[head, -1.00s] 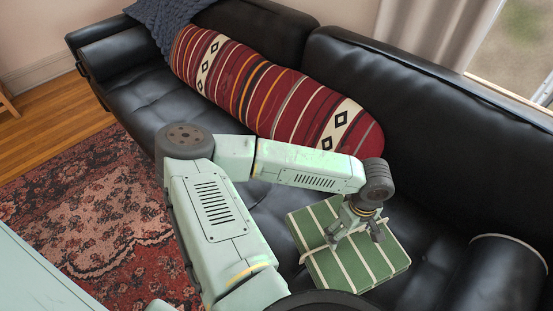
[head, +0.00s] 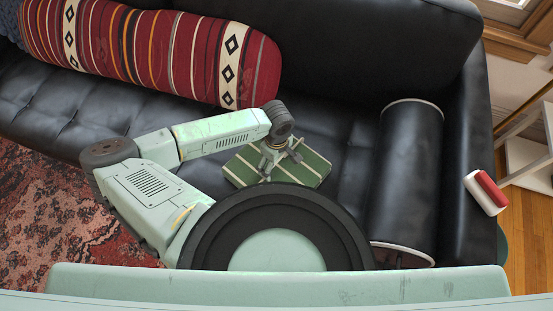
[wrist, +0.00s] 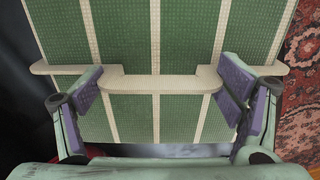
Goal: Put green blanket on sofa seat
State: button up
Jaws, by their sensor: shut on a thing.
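The green blanket (head: 317,163), folded flat into a rectangle with cream stripes, is over the black sofa seat (head: 335,125) in the head view. Whether it touches the seat or hangs just above it I cannot tell. My gripper (head: 277,159) is over the blanket from above, and my own body hides its near part. In the wrist view, the blanket (wrist: 185,45) fills the middle, with a cream cross band. The purple-padded fingers of my gripper (wrist: 161,92) stand on both sides of the raised middle of this band, shut on it.
A long red striped cushion (head: 165,55) lies along the sofa back. A black bolster (head: 405,175) lies right of the blanket. A red and white object (head: 485,192) rests on the right armrest. A patterned rug (head: 50,200) covers the floor in front.

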jog(key=shift+f+b, duration=0.15)
jog(key=shift+b, duration=0.15)
jog(key=o, duration=1.8)
